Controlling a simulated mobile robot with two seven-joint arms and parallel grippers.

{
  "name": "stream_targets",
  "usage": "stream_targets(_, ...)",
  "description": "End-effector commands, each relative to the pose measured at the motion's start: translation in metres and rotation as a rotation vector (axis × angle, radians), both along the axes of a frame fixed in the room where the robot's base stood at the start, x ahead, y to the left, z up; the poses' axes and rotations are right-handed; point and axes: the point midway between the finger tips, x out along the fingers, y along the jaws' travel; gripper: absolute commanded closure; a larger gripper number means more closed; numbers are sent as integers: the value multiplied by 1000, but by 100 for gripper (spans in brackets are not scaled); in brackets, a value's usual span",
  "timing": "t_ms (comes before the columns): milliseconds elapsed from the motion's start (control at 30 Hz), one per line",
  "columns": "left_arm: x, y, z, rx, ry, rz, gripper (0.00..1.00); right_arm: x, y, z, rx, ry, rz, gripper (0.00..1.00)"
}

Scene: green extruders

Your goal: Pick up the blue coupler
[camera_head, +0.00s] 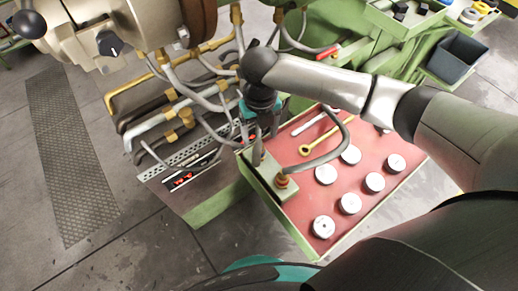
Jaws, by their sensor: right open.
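My right arm reaches in from the right, and my right gripper (264,146) points down over the left back edge of the red tray (304,213). Its narrow dark fingers are apart, and I see nothing held between them. I cannot make out a blue coupler for certain; the wrist and hoses cover part of the area around the gripper. A teal patch (246,110) shows at the wrist, and I cannot tell whether it is a separate thing. My left gripper is not in view.
The tray holds several white round pieces (323,227), a yellow wrench (318,141) and a silver tool (308,124). Machine pipes and hoses (180,115) crowd the left. Bare floor lies at lower left.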

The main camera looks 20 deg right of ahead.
Motion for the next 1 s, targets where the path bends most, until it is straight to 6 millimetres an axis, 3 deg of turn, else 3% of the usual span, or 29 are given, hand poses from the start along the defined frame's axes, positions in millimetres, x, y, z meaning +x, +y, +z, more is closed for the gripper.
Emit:
stream_targets(167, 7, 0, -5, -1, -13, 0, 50, -3, 2, -14, 0, 4, 0, 23)
stream_targets(400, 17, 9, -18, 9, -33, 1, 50, -5, 5, -50, 0, 3, -1, 23)
stream_targets(667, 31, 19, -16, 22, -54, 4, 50, -4, 4, -52, -1, 0, 0, 23)
stream_targets(1000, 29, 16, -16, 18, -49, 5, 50, -4, 4, -52, -1, 0, -1, 60)
